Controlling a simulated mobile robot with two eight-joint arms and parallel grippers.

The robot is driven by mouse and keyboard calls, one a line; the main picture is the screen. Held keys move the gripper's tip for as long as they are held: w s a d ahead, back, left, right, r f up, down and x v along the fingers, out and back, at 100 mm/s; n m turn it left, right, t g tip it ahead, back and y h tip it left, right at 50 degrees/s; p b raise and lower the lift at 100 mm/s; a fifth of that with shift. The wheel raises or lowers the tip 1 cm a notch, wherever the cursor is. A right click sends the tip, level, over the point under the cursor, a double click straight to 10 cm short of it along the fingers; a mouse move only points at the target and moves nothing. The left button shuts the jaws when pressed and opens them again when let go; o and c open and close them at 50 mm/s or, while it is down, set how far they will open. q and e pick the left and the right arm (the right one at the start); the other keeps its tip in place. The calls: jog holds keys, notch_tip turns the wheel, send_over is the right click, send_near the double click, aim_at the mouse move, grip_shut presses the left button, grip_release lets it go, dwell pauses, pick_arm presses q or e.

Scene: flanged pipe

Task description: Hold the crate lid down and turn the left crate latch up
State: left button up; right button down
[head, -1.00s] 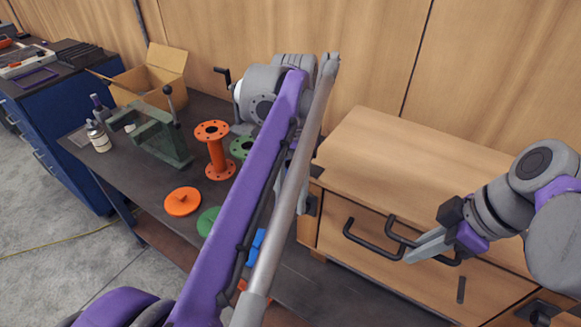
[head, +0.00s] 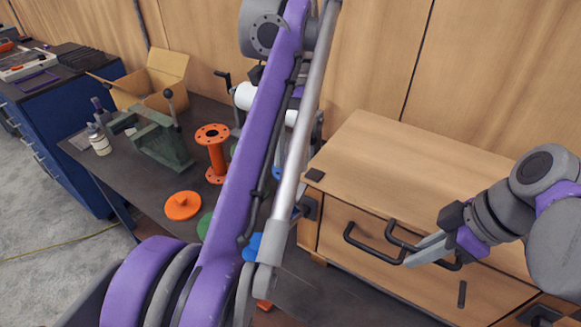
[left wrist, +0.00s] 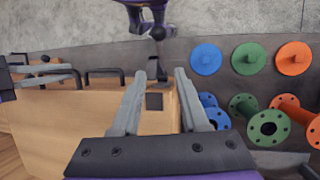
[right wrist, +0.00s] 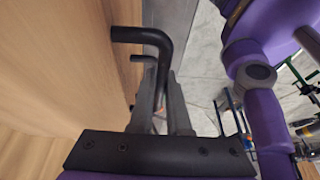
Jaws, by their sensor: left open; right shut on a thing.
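The wooden crate (head: 345,225) stands at the right with its lid (head: 420,165) lying flat on top. A dark latch (head: 309,208) sits at the crate's left front corner, partly behind my left arm. My right gripper (head: 428,250) is shut on a black bar handle (head: 398,236) at the crate front. In the right wrist view the handle (right wrist: 150,37) runs down between the fingers. My left gripper (left wrist: 155,78) is open and empty over the crate's left end, with a black square pad (left wrist: 154,102) between its fingers. In the head view my arm hides it.
On the dark bench are an orange flanged pipe (head: 214,153), an orange disc (head: 183,205), a green vise-like tool (head: 163,140) and an open cardboard box (head: 150,80). A second black handle (head: 370,244) is left of my right gripper. A wooden wall stands behind.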

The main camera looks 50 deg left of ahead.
aim_at(288, 224)
pick_arm(q)
jog(key=s+d+t+y, duration=0.1)
jog(key=s+d+t, duration=0.1)
jog(key=s+t, duration=0.25)
jog(key=x, duration=0.8)
jog(key=s+x, duration=0.1)
jog(key=x, duration=0.3)
jog(key=shift+a, duration=0.25)
grip_shut()
dwell(1.0)
